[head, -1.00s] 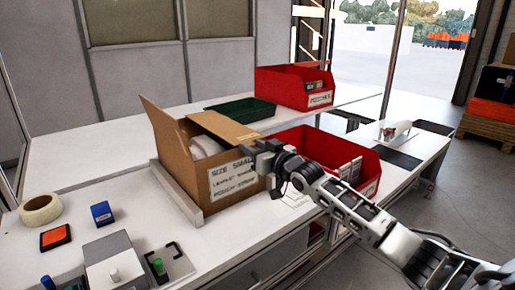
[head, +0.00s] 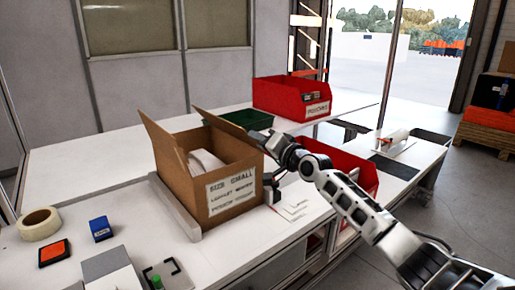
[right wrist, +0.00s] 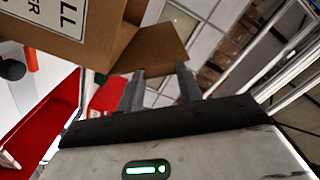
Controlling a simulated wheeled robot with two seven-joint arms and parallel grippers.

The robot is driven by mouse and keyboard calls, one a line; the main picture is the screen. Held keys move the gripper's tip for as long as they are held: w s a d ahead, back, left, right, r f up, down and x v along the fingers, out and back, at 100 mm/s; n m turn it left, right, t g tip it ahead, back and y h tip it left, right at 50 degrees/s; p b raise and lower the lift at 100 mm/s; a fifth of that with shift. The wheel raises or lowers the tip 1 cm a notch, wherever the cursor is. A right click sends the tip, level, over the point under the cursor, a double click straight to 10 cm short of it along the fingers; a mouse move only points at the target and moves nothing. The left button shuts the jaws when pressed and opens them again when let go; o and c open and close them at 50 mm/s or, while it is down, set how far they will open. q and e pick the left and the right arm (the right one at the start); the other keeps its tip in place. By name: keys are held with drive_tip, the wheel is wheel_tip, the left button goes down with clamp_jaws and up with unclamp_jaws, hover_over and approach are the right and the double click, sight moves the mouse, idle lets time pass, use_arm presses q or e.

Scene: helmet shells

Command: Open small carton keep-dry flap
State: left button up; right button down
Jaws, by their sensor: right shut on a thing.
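The small open-topped carton (head: 180,172) stands on the white bench, with a printed label (head: 232,190) on its front right face. Its left flap (head: 160,146) stands up and leans outward. Its right flap (head: 226,132) is raised and slanted, no longer flat over the opening. Pale contents (head: 205,160) show inside. My right gripper (head: 264,143) is at the outer end of the right flap. In the right wrist view the flap (right wrist: 155,52) reaches between my fingertips (right wrist: 160,82), which are shut on it; the exact contact is hard to see. My left gripper is not in view.
A red bin (head: 358,170) stands behind my right arm, and another red bin (head: 285,97) is further back beside a green tray (head: 246,118). Tape (head: 40,224), an ink pad (head: 54,252) and a blue block (head: 100,228) lie at left. Papers lie right of the carton.

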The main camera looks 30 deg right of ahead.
drive_tip(key=w+d+r+m, duration=0.1)
drive_tip(key=d+m, duration=0.5)
drive_tip(key=m, duration=0.4)
drive_tip(key=shift+d+r, duration=0.15)
drive_tip(key=shift+d, duration=0.05)
drive_tip(key=shift+m, duration=0.3)
drive_tip(key=c, duration=0.9)
unclamp_jaws()
drive_tip(key=shift+d, duration=0.1)
drive_tip(key=s, duration=0.5)
drive_tip(key=s+d, duration=0.1)
drive_tip(key=s, duration=0.4)
drive_tip(key=s+d, duration=0.1)
drive_tip(key=s, duration=0.4)
drive_tip(key=shift+s+d+b, duration=0.2)
drive_tip(key=shift+s+b, duration=0.15)
drive_tip(key=shift+b, duration=0.05)
